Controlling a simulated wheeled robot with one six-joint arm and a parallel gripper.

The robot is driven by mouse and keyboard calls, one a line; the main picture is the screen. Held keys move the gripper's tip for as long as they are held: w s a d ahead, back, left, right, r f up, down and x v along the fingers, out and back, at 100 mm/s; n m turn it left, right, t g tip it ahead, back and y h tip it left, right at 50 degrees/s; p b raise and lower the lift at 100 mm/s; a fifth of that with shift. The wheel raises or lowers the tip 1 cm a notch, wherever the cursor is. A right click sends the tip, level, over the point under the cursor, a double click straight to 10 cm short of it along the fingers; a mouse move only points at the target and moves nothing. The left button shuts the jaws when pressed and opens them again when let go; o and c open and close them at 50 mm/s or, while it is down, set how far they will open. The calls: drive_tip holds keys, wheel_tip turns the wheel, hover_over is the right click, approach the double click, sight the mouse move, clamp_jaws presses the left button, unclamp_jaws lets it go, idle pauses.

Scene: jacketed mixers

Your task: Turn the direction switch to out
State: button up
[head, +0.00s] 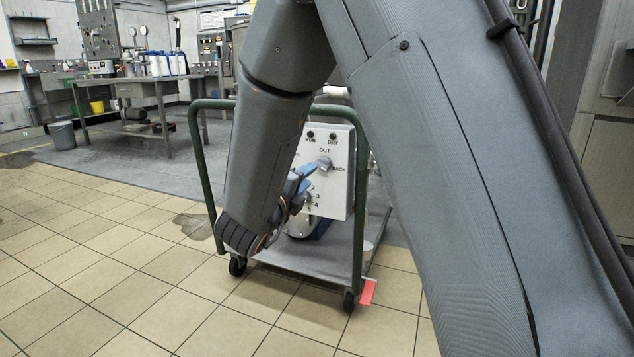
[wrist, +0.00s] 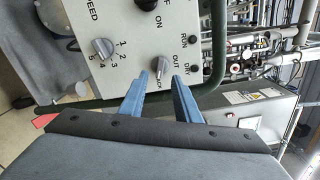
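The direction switch (wrist: 163,64) is a grey knob on a pale control box, between the labels OUT and BACK. In the wrist view its pointer end lies toward BACK, not OUT. The switch also shows in the head view (head: 323,163), just below the word OUT. My gripper (wrist: 161,77) is open, its two blue fingers apart on either side of the knob in the wrist view. I cannot tell whether they touch it. In the head view my gripper (head: 306,174) is in front of the box, partly hidden by my arm.
The control box (head: 340,192) stands on a green-framed cart (head: 361,240). A speed knob (wrist: 102,47) is left of the switch in the wrist view. RUN and DRY lamps (head: 310,134) sit above it in the head view. A workbench (head: 140,88) stands behind; tiled floor left is clear.

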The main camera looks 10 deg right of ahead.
sight(320, 167)
drive_tip(key=shift+b+x, duration=1.45)
drive_tip(key=shift+x, duration=2.45)
drive_tip(key=shift+c, duration=0.5)
clamp_jaws()
